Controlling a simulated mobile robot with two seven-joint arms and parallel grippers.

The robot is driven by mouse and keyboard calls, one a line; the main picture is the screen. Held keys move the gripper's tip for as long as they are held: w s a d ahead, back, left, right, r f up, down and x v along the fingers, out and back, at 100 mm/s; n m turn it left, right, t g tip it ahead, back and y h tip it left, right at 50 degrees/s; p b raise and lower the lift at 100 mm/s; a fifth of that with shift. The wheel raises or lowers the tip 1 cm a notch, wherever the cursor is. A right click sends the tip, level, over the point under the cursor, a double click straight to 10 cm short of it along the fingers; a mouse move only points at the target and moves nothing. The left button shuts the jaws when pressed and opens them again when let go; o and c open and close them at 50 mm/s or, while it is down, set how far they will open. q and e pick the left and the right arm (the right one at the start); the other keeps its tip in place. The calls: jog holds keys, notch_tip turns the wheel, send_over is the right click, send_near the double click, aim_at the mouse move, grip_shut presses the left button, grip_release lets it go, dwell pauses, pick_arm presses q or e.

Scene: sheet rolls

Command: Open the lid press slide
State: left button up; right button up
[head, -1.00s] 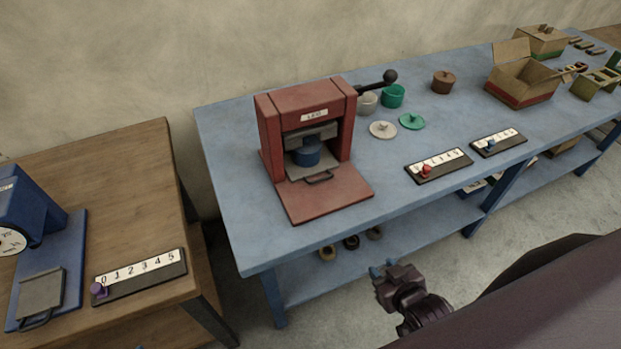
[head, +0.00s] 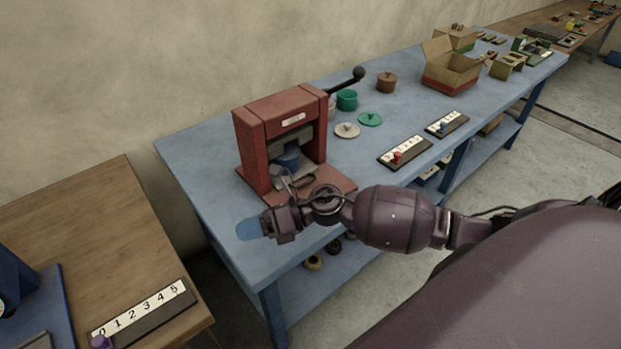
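The red lid press (head: 270,115) stands on the blue table, its front opening facing me. Inside it a blue pot (head: 288,159) sits on the grey slide, low in the opening. My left gripper is not in view.
Two number strips with red (head: 397,157) and blue (head: 442,126) markers lie right of the press. Lids, pots and an open cardboard box (head: 452,72) stand farther back. A black-knobbed lever (head: 358,73) sticks out of the press. A wooden table (head: 95,225) is at left.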

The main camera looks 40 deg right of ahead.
jog(key=w+d+f+n+g+h, duration=0.2)
jog(key=w+d+n+g+h, duration=0.15)
jog(key=n, duration=0.35)
jog(key=n+h+b, duration=0.2)
jog(key=n+h, duration=0.5)
jog(key=h, duration=0.4)
send_near(312, 181)
jog(key=x, duration=0.4)
jog(key=b+x, duration=0.1)
jog(key=x, duration=0.3)
jog(key=shift+w, duration=0.2)
